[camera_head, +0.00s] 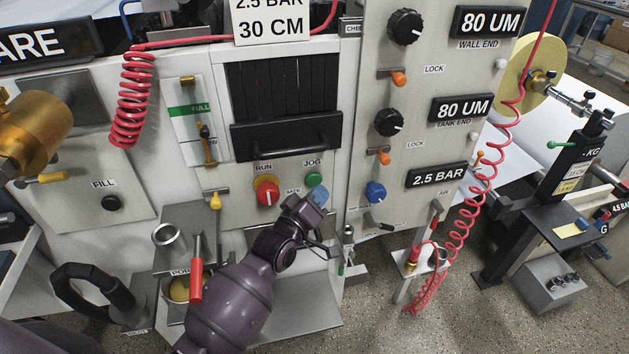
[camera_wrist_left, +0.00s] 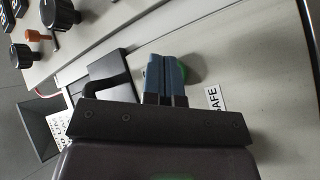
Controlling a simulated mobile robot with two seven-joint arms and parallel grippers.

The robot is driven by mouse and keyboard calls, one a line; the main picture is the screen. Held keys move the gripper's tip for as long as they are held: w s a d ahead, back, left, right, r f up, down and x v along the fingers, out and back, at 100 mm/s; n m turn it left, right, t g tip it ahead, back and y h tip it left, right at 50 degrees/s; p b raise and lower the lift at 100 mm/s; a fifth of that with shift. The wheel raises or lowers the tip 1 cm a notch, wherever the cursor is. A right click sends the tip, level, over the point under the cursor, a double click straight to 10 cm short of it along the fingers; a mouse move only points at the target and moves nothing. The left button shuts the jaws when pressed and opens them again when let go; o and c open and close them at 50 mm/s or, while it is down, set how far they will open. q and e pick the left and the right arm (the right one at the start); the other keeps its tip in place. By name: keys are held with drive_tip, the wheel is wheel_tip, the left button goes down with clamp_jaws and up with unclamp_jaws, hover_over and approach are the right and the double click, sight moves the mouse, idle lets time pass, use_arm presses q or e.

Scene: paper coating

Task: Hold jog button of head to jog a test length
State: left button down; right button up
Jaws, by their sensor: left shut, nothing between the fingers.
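The green jog button (camera_head: 313,179) sits under the JOG label on the pale machine panel, right of the red RUN knob (camera_head: 267,194). My left gripper (camera_head: 318,194) is at the button's lower edge in the head view, with its blue fingers together and nothing between them. In the left wrist view, the shut fingers (camera_wrist_left: 164,76) cover much of the button, and a green part of it (camera_wrist_left: 185,74) shows beside them. I cannot tell whether the fingertips touch or press it. My right gripper is not in view.
A dark slatted window with a black handle (camera_head: 287,136) is above the buttons. Black knobs (camera_head: 388,123) and a blue knob (camera_head: 375,192) are on the column to the right. A red-handled tool (camera_head: 196,270) stands below left. Red coiled hoses (camera_head: 133,98) hang nearby.

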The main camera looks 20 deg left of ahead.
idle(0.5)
use_arm(q)
drive_tip(key=shift+w+a, duration=0.1)
drive_tip(key=shift+w, duration=0.05)
drive_tip(key=shift+w+a, duration=0.15)
drive_tip(key=shift+w, duration=0.1)
idle(0.3)
